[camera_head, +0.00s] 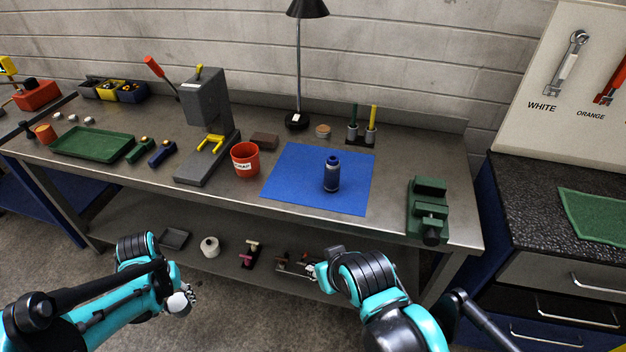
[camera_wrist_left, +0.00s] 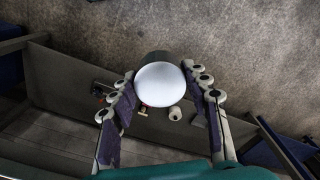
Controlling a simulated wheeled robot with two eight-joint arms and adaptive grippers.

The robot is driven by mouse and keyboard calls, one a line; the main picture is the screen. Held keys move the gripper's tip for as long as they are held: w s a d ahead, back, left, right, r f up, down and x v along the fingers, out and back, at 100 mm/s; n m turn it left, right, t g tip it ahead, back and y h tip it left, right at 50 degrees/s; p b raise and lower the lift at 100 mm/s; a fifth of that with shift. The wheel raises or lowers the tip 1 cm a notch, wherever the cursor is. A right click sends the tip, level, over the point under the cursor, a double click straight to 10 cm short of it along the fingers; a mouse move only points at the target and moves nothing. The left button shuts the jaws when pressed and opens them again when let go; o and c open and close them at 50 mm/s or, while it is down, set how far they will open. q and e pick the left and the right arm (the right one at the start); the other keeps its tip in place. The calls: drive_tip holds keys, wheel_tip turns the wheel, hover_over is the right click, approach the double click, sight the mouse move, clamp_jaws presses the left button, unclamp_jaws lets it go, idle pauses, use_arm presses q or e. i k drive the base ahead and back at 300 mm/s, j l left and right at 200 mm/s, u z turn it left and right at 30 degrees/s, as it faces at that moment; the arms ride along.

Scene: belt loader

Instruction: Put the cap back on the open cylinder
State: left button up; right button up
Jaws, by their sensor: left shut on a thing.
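The dark blue cylinder (camera_head: 331,175) stands upright on the blue mat (camera_head: 285,178) on the workbench, with a narrower neck at its top. My left gripper (camera_head: 183,300) is low in front of the bench, well away from the cylinder. In the left wrist view, its fingers (camera_wrist_left: 160,98) are shut on a round grey piece with a smooth pale face, which looks like the cap (camera_wrist_left: 160,84).
A red bucket (camera_head: 246,158) and a grey press (camera_head: 207,125) stand left of the mat. A green vise (camera_head: 429,210) is at the bench's right front. A lamp (camera_head: 297,119) and a tan disc (camera_head: 323,130) are behind. The lower shelf (camera_head: 140,212) holds a white spool (camera_head: 210,247).

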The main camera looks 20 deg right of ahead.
sight(331, 173)
drive_tip(key=k+l, duration=0.1)
drive_tip(key=l, duration=0.85)
drive_tip(key=k+l, duration=0.15)
drive_tip(key=l, duration=0.35)
